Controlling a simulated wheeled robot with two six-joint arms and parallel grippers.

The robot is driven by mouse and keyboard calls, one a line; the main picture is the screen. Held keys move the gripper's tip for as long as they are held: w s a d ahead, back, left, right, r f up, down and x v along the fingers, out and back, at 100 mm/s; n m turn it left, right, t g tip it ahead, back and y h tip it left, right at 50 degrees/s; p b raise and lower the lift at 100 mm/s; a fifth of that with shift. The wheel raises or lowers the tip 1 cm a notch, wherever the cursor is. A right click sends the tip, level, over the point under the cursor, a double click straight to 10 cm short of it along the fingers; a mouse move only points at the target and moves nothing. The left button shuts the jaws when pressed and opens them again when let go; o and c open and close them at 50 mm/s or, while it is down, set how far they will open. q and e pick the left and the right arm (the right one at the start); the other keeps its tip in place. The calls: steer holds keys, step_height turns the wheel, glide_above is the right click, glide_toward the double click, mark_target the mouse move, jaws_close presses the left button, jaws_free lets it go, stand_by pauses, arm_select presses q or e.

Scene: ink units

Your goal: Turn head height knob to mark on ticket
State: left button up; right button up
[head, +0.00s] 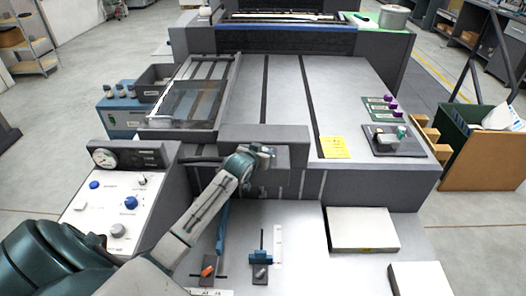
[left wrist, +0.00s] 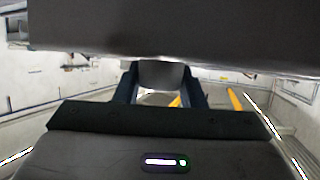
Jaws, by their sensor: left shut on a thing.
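My left gripper (head: 262,153) reaches up to the front of the grey head block (head: 262,133) on the printer. In the left wrist view its two dark fingers (left wrist: 161,88) stand on either side of a grey knob (left wrist: 160,73) just under a dark overhanging body (left wrist: 165,30). The gripper is shut on this knob. No mark on the knob can be made out, and the arm hides the knob in the head view. The yellow ticket (head: 334,147) lies on the flat bed right of the head block; its writing is too small to read. My right gripper is not in view.
A white control panel (head: 115,212) with blue and grey knobs and a gauge (head: 104,158) stands at the left. A small tray of parts (head: 393,140) sits at the bed's right edge.

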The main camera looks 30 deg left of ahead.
arm_select(q)
steer(key=shift+n+y, duration=0.3)
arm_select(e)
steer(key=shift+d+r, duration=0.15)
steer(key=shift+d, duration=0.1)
arm_select(q)
steer(key=shift+d+n+g+y, duration=0.1)
steer(key=shift+n+g+y, duration=0.2)
steer(key=shift+n+y, duration=0.1)
steer(key=shift+f+n+y, duration=0.1)
steer(key=shift+n+y, duration=0.7)
steer(key=shift+y, duration=0.2)
steer(key=n+g+y+b, duration=0.2)
steer(key=n+y+b, duration=0.1)
steer(key=b, duration=0.1)
steer(key=shift+f+n+g+y+b, duration=0.1)
steer(key=shift+n+g+y+b, duration=0.2)
steer(key=shift+n+g, duration=0.1)
steer(key=shift+n+g+y+b, duration=0.8)
steer(key=shift+n+b, duration=0.1)
steer(key=shift+b, duration=0.05)
steer(key=shift+r, duration=0.2)
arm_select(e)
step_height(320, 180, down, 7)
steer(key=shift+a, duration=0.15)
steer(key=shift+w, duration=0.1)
arm_select(q)
steer(key=o, duration=1)
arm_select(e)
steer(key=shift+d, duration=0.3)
